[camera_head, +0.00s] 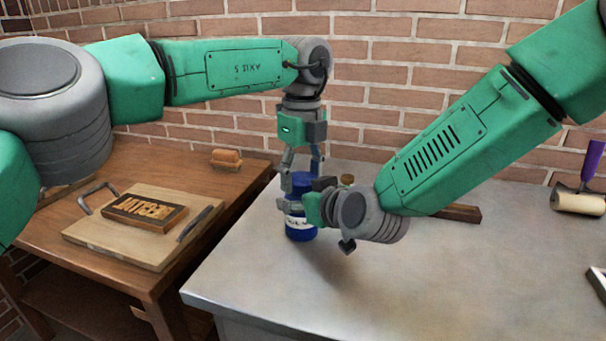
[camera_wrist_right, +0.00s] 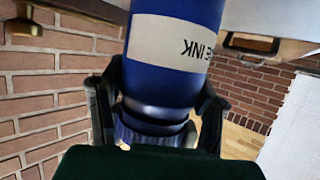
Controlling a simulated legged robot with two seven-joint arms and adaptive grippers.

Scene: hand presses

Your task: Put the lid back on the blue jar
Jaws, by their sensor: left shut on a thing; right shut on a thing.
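The blue jar (camera_head: 301,233) stands on the metal table with a white label band; its label reads INK upside down in the right wrist view (camera_wrist_right: 170,40). My left gripper (camera_head: 302,172) points down from above and is shut on the blue lid (camera_head: 301,183) at the jar's top. My right gripper (camera_head: 288,205) reaches in from the right and is shut on the jar's upper part; its dark fingers flank the jar in the right wrist view (camera_wrist_right: 160,110). The ribbed lid (camera_wrist_right: 150,136) shows there at the jar's neck end. Whether it is fully seated I cannot tell.
A wooden table (camera_head: 140,278) on the left holds a board with handles (camera_head: 85,230) and a letter block (camera_head: 145,212). A roller with a purple handle (camera_head: 578,200) lies at the far right. The metal table's front and middle are clear. A brick wall stands behind.

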